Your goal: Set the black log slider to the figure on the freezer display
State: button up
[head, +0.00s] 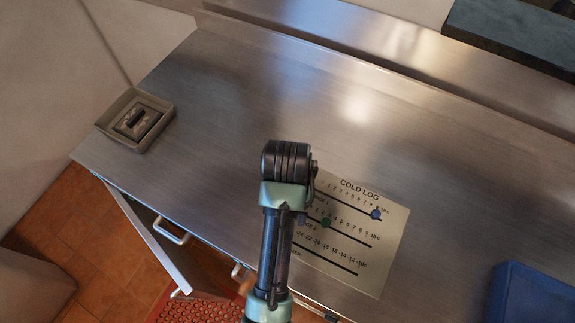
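The cold log board (391,247) lies on the steel counter, right of my arm. It has several dark tracks with printed scales. A blue slider (376,214) sits near the right end of the top track. A green slider (326,222) sits on the middle track, close beside my arm. The lowest track has a scale of negative figures. I see no black slider on its visible part; my arm covers the board's left side. No freezer display shows. My arm rises from the bottom centre; its fingers are not visible.
A small tray (161,127) holding a dark block with a handle sits at the counter's left end. A blue container (530,296) is at the lower right. A door or drawer (160,238) stands open below the front edge. The counter's middle is clear.

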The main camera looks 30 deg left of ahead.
jog(key=f, duration=0.4)
jog(key=f+p, duration=0.1)
jog(key=f, duration=0.7)
jog(key=shift+s+f+p, duration=0.3)
jog(key=shift+f, duration=0.1)
grip_shut()
dwell(0.8)
